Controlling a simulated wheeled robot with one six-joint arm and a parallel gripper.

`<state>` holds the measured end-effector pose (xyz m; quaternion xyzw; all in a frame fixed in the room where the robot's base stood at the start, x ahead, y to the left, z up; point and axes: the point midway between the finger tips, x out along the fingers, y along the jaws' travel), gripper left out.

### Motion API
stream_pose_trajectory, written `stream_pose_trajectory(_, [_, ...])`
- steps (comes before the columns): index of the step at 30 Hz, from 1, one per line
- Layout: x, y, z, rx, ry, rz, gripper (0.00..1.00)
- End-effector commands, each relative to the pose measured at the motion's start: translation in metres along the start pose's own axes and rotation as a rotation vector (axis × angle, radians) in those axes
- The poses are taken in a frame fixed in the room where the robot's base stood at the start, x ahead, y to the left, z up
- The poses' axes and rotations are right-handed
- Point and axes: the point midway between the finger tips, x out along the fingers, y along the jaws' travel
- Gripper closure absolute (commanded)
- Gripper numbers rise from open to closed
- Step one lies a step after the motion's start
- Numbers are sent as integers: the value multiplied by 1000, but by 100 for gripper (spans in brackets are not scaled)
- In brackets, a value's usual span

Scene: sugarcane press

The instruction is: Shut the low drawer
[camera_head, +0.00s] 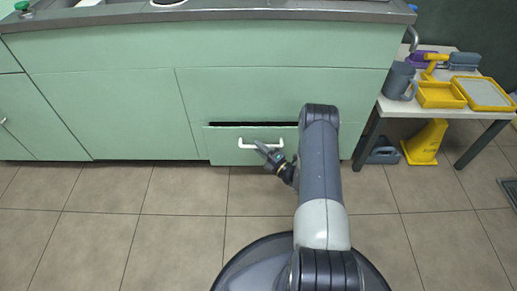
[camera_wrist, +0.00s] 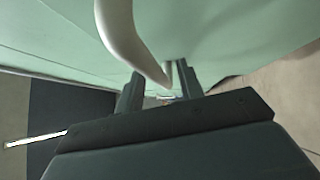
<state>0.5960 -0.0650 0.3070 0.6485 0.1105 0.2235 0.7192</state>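The low drawer (camera_head: 222,148) is in the green cabinet's bottom row in the head view. It stands out a little, with a dark gap along its top edge. Its white bar handle (camera_head: 246,145) is on the front. My gripper (camera_head: 262,148) is at the right part of this handle. In the wrist view the handle (camera_wrist: 122,38) curves down toward my two dark fingers (camera_wrist: 157,85), which stand apart. The handle's lower end is by the right finger, and I cannot tell whether it touches. Nothing shows clamped between the fingers.
A dark countertop (camera_head: 240,12) tops the cabinet (camera_head: 120,110). On the right, a white table (camera_head: 437,107) carries a grey jug (camera_head: 398,80) and yellow trays (camera_head: 440,95). A yellow wet-floor sign (camera_head: 425,142) stands below it. The tiled floor (camera_head: 180,190) before the cabinet is clear.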

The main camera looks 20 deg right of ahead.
Motion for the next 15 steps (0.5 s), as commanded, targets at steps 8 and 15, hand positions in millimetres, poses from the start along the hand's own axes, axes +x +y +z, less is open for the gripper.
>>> stream_pose_trajectory(8, [12, 1, 0, 1, 0, 1, 64])
stream_pose_trajectory(15, [12, 1, 0, 1, -1, 0, 71])
